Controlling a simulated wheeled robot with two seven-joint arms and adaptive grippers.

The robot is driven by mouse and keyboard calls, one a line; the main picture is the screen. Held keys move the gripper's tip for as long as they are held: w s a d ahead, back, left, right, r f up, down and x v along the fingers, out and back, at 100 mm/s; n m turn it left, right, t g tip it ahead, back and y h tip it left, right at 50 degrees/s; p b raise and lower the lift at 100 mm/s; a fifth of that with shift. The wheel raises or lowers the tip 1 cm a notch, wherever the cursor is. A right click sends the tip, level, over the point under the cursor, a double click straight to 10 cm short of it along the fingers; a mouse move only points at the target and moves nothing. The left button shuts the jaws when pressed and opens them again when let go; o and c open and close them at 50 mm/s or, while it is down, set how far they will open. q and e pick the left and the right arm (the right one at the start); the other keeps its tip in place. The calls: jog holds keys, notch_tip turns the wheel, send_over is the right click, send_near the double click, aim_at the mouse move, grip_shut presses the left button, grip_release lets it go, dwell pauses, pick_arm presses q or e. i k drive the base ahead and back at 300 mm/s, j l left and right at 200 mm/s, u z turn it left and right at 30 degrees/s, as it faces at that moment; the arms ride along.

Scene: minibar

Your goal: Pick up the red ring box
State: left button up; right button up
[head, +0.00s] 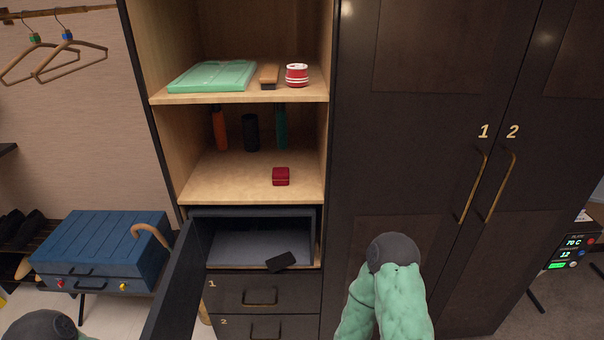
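The red ring box (281,177) is a small dark red box. It sits upright on the middle wooden shelf, near the front edge and right of centre. My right arm, in a green cover, rises at the lower right in front of the dark wardrobe doors, below and to the right of the box. Its dark rounded end shows, but no fingers of the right gripper are visible. A dark rounded part of mine shows at the bottom left corner; the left gripper's fingers are not visible. Nothing touches the box.
Orange (219,130), black (250,133) and green bottles (281,127) stand behind the box. Below, an open safe (235,247) has its door (174,285) swung out left, with a black object (281,261) at its front. Wardrobe doors (420,130) are closed at right. The shelf's front is clear.

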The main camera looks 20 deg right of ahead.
aim_at(281, 175)
jog(key=i+l+z, duration=0.15)
jog(key=i+l, duration=0.2)
jog(key=i, duration=0.15)
jog(key=i+l, duration=0.25)
jog(key=i, duration=0.1)
